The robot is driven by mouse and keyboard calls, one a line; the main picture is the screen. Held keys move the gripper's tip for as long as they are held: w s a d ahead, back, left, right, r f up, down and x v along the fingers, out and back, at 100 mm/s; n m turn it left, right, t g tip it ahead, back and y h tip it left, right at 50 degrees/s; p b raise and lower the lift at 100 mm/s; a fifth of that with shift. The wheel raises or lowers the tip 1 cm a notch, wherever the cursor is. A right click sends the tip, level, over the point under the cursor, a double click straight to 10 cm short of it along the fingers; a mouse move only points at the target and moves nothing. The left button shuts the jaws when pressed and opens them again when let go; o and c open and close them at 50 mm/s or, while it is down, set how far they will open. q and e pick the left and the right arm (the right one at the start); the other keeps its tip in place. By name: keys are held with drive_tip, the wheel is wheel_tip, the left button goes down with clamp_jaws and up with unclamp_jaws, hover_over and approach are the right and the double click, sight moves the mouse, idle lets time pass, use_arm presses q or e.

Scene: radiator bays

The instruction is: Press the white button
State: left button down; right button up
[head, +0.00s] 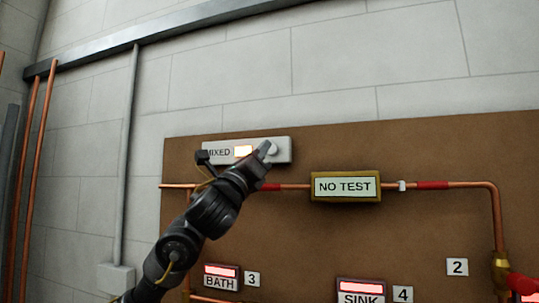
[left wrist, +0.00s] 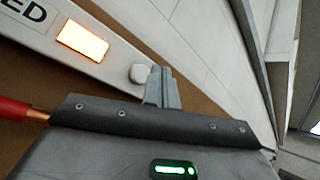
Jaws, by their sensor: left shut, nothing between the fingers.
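The white button (left wrist: 139,73) is a small round knob on the right end of a white panel (left wrist: 102,70) marked MIXED in the head view. In the head view the button (head: 272,149) is partly hidden by my left gripper. My left gripper (head: 265,147) is shut and empty, with its tips at the panel's right part. In the left wrist view the shut fingers (left wrist: 161,88) are right beside the button; I cannot tell whether they touch it. An amber-white lamp (head: 243,151) on the panel is lit. My right gripper is not in view.
The panel is on a brown board (head: 420,145) on a grey block wall. Below it runs a copper pipe (head: 460,184) with a NO TEST sign (head: 345,187). Lit BATH (head: 221,283) and SINK (head: 361,298) boxes are lower down.

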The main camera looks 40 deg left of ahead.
use_arm(q)
drive_tip(key=shift+w+a, duration=0.15)
drive_tip(key=shift+w, duration=0.45)
drive_tip(key=shift+w, duration=0.1)
idle(1.6)
drive_tip(key=shift+w+a, duration=0.1)
drive_tip(key=shift+w, duration=0.25)
drive_tip(key=shift+w+a+b, duration=0.2)
drive_tip(key=shift+w+b, duration=0.15)
drive_tip(key=shift+w, duration=0.05)
idle(0.8)
drive_tip(key=shift+s, duration=0.15)
drive_tip(key=shift+s+d, duration=0.3)
drive_tip(key=shift+s, duration=0.4)
drive_tip(key=shift+s+d+p, duration=0.1)
drive_tip(key=shift+s+d, duration=0.2)
drive_tip(key=shift+s, duration=0.5)
drive_tip(key=shift+s+d+p, duration=0.1)
drive_tip(key=shift+s+d, duration=0.15)
drive_tip(key=shift+s, duration=0.5)
drive_tip(key=shift+s+d+p, duration=0.1)
drive_tip(key=shift+s+d, duration=0.2)
drive_tip(key=shift+s, duration=0.5)
